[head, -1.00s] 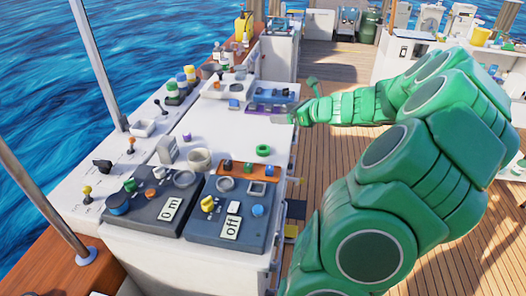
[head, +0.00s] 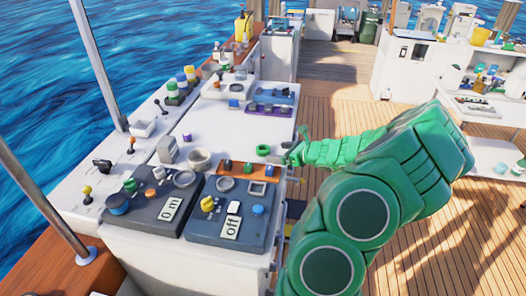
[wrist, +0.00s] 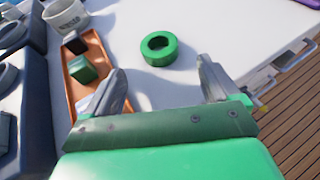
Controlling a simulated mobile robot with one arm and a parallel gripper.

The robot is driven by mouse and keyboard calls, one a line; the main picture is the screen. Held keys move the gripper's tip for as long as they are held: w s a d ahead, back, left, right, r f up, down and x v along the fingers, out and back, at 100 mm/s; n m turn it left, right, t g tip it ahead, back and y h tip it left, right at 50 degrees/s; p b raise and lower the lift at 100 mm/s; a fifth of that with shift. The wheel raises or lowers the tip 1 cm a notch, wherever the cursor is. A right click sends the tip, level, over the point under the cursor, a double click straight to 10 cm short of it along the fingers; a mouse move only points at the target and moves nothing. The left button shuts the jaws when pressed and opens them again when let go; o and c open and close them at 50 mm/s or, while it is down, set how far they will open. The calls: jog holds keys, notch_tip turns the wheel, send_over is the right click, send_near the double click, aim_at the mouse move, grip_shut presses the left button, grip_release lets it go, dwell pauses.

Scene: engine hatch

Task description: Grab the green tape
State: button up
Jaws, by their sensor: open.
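The green tape (head: 263,150) is a small green ring lying flat on the white counter, right of a larger pale ring. In the wrist view the green tape (wrist: 159,48) lies beyond the fingertips, roughly between their lines and apart from them. My gripper (wrist: 165,82) is open and empty, its two grey fingers spread wide. In the head view my gripper (head: 280,157) is just right of the tape at the counter's right edge. Its fingers are partly hard to make out there.
An orange tray (wrist: 88,75) with small blocks lies close by my left finger in the wrist view. Dark control panels (head: 235,212) with knobs stand in front. A pale ring (head: 199,160) is to the left. Bare white counter surrounds the tape.

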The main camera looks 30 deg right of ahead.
aim_at(264, 149)
jog(key=shift+r+x, duration=0.2)
jog(key=shift+x, duration=1)
jog(key=shift+r+x, duration=0.2)
jog(key=shift+x, duration=2.05)
jog(key=c, duration=1.2)
